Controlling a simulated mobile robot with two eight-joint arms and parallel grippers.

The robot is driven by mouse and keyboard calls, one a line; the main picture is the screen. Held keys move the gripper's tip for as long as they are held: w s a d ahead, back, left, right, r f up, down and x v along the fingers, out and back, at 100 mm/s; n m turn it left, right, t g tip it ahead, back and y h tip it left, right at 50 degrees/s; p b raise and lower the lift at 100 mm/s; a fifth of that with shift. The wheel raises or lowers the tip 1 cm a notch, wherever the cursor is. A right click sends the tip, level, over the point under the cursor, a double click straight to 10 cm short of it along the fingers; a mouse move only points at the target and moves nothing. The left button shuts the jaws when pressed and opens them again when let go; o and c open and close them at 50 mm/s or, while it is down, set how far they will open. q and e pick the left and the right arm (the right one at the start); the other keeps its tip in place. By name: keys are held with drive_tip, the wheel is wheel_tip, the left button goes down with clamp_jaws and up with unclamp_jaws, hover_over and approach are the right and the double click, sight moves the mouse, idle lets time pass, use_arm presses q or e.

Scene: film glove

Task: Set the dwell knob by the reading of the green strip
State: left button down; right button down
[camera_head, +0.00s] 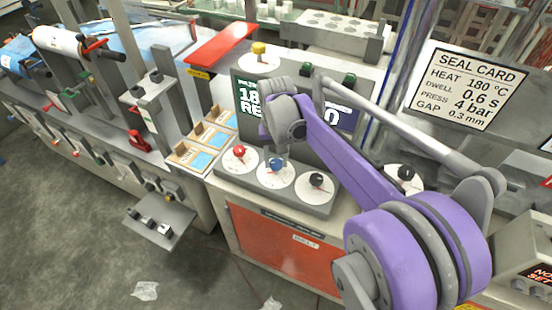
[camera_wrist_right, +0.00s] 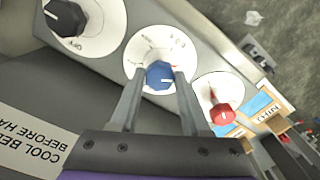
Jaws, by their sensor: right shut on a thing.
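My right gripper (camera_head: 276,154) comes down on the blue knob (camera_head: 276,166), the middle of three knobs on the sloped grey panel. In the right wrist view its two fingers (camera_wrist_right: 158,80) stand on either side of the blue knob (camera_wrist_right: 159,74), shut on it. The knob sits on a white round dial with printed marks, too small to read. A second, blue-lit display (camera_head: 342,116) shows a "0". The seal card (camera_head: 466,88) reads heat 180 °C, dwell 0.6 s, press 4 bar, gap 0.3 mm. My left gripper is out of view.
A red knob (camera_head: 239,152) and a black knob (camera_head: 317,180) flank the blue one closely. Another black knob (camera_head: 406,173) is farther right. Trays with blue cards (camera_head: 203,160) lie left of the panel.

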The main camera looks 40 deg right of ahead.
sight(276, 163)
drive_tip(key=shift+c, duration=1.9)
unclamp_jaws()
drive_tip(key=shift+r, duration=0.1)
wheel_tip(276, 163, up, 11)
drive_tip(key=shift+f+p, duration=0.2)
drive_tip(key=shift+p, duration=0.2)
drive_tip(key=shift+a, duration=0.1)
drive_tip(key=s+a+f+n+t, duration=0.5)
drive_tip(key=s+a+f+n, duration=0.1)
drive_tip(key=s+a+f, duration=0.7)
drive_tip(key=shift+s+a+f+n+p, duration=0.35)
drive_tip(key=shift+a+f+n+p, duration=0.05)
drive_tip(key=shift+a+f, duration=0.3)
